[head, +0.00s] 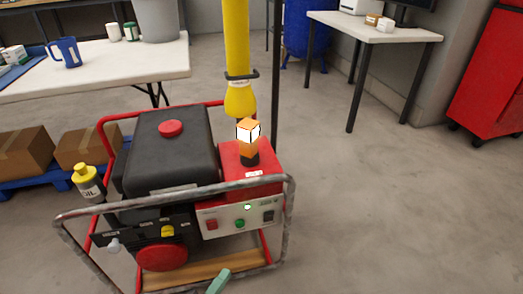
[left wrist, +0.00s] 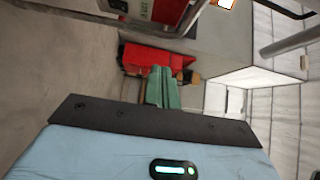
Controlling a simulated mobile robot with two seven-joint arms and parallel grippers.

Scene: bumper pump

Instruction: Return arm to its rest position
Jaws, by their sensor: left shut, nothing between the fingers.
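My left gripper (head: 219,281) shows only as a teal fingertip at the bottom edge of the head view, in front of the lower frame of the red and black generator (head: 170,150). In the left wrist view the left gripper's two teal fingers (left wrist: 162,88) lie together, shut and empty. The generator's grey control panel (head: 240,217) with red and green buttons faces me, and a small light glows on it. The fingertip is apart from the panel, below it. My right gripper is in neither view.
A yellow pipe (head: 237,50) stands behind an orange and white lamp (head: 249,135). A white table (head: 120,68) is at the back left and another table (head: 385,28) at the back right. The floor at right is clear.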

